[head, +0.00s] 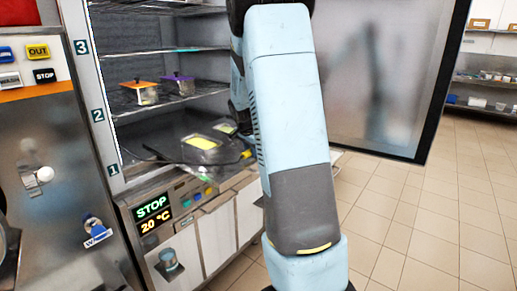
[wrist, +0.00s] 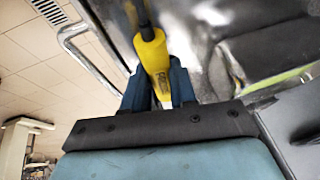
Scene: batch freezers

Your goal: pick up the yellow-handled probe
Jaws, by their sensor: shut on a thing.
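The yellow-handled probe (wrist: 152,48) is in the wrist view, between the two dark blue fingers of my gripper (wrist: 160,85). The fingers are shut on the yellow handle. A dark stem or cable runs up from the handle. In the head view a small yellow bit of the probe (head: 247,154) shows at the left edge of my arm, at the front of the lowest visible shelf, marked 1. A dark cable runs from it to the left. My arm hides the gripper in the head view.
The cabinet's shelf 2 holds a pot with an orange lid (head: 139,85) and one with a purple lid (head: 178,78). Dark items with yellow labels (head: 201,142) lie on shelf 1. The open frosted door (head: 365,75) stands to the right. Tiled floor is clear at right.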

